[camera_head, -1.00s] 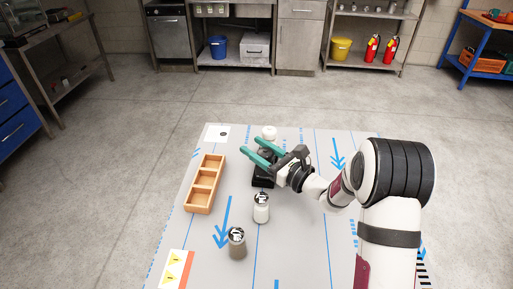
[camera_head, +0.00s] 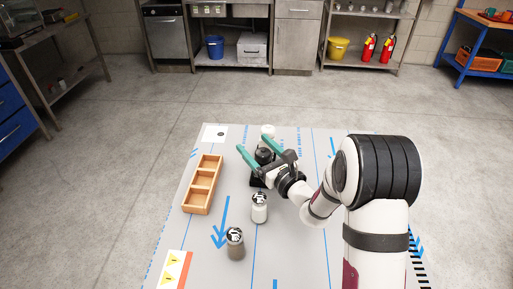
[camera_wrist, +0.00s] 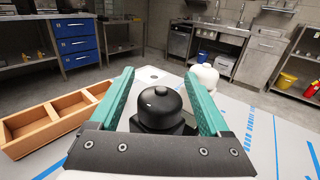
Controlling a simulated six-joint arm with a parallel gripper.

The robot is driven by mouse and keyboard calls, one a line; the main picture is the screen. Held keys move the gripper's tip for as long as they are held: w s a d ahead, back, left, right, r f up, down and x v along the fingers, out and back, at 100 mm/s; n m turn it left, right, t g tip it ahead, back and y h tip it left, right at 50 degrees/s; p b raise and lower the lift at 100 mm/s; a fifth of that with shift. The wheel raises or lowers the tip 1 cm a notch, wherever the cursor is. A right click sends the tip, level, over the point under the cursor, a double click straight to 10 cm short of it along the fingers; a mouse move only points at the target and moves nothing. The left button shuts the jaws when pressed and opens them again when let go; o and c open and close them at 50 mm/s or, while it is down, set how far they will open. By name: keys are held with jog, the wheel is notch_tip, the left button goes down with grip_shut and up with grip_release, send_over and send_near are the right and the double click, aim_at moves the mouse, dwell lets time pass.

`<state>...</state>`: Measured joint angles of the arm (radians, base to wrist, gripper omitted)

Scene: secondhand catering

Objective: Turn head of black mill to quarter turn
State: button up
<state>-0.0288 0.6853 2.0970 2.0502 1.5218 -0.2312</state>
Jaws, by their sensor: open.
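The black mill (camera_head: 264,156) stands upright on the table behind the white shaker. In the wrist view its rounded black head (camera_wrist: 158,106) with a small knob on top shows between the two green fingers. My gripper (camera_head: 256,146) is open, with one finger on each side of the head. A gap shows between the head and the fingers, so I see no clear contact. The mill's lower body is mostly hidden by my gripper. I cannot make out any turn mark on the head.
A white mill or shaker (camera_head: 268,130) stands just behind the black mill, close to the right finger. A wooden tray with compartments (camera_head: 190,207) lies to the left. A white-bodied shaker (camera_head: 259,212) and a grey-brown one (camera_head: 235,248) stand nearer. Table space between tray and shakers is free.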

jog(key=shift+y, duration=0.3)
jog(key=n+g+y, duration=0.2)
jog(key=shift+s+a+g, duration=0.1)
jog(key=shift+a+g, duration=0.05)
jog(key=shift+g, duration=0.15)
jog(key=shift+n+g+y, duration=0.4)
jog(key=shift+n, duration=0.1)
jog(key=v, duration=1.6)
jog(key=shift+s, duration=0.15)
jog(key=s+a+n+g+h, duration=0.1)
jog(key=s+a+n+g, duration=0.2)
jog(key=s, duration=0.4)
jog(key=s+a+r+n+g+h, duration=0.1)
jog(key=s+a+n+g, duration=0.2)
jog(key=s+n+g, duration=0.2)
jog(key=s+a+r+n+g+h, duration=0.1)
jog(key=s+a+n+g, duration=0.3)
jog(key=s, duration=0.4)
jog(key=shift+s+n+h, duration=0.3)
jog(key=shift+n+h, duration=0.1)
jog(key=shift+n, duration=0.4)
jog(key=shift+w, duration=0.1)
jog(key=shift+c, duration=0.2)
